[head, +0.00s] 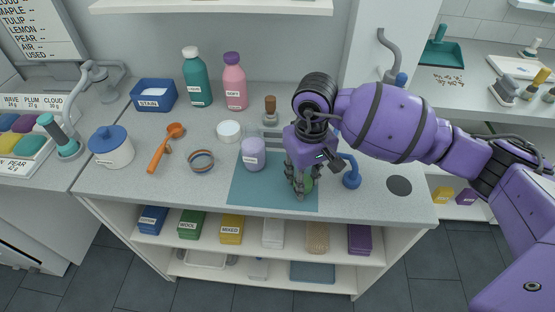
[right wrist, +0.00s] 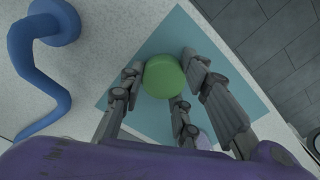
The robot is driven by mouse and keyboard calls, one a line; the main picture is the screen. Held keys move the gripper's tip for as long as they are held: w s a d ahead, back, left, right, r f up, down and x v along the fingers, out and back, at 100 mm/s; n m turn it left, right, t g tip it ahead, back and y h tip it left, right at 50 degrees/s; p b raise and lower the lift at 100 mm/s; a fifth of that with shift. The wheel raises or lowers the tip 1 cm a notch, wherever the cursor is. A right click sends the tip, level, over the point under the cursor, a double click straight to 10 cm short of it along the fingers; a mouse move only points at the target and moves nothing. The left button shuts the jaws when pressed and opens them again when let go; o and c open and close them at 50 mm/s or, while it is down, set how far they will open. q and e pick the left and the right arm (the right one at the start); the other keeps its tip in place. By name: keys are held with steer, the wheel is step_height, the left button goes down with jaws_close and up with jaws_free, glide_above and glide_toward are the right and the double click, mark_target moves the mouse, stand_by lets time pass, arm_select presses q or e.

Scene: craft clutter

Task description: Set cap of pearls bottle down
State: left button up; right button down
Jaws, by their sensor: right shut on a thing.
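A round green cap (right wrist: 165,76) sits between the fingers of my right gripper (right wrist: 167,84) in the right wrist view. In the head view my right gripper (head: 300,190) points down over the right part of the teal mat (head: 235,193), its fingers shut around the green cap (head: 309,184), which is partly hidden behind them. I cannot tell whether the cap touches the mat. A lavender jar (head: 252,153) with a white label too small to read stands upright on the mat, left of my gripper. My left gripper is not in view.
A blue curved stand (head: 351,178) is close on the right of my gripper. A brown-topped dropper bottle (head: 270,108), a white round dish (head: 229,131) and a striped ring (head: 201,161) lie behind and left. A dark disc (head: 399,185) marks the counter at right. The mat's front left is clear.

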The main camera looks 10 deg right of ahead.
steer(key=shift+f, duration=0.15)
steer(key=shift+f, duration=0.15)
steer(key=c, duration=1.3)
jaws_free()
step_height(320, 180, up, 12)
steer(key=shift+r+b, duration=0.25)
steer(key=shift+b, duration=0.1)
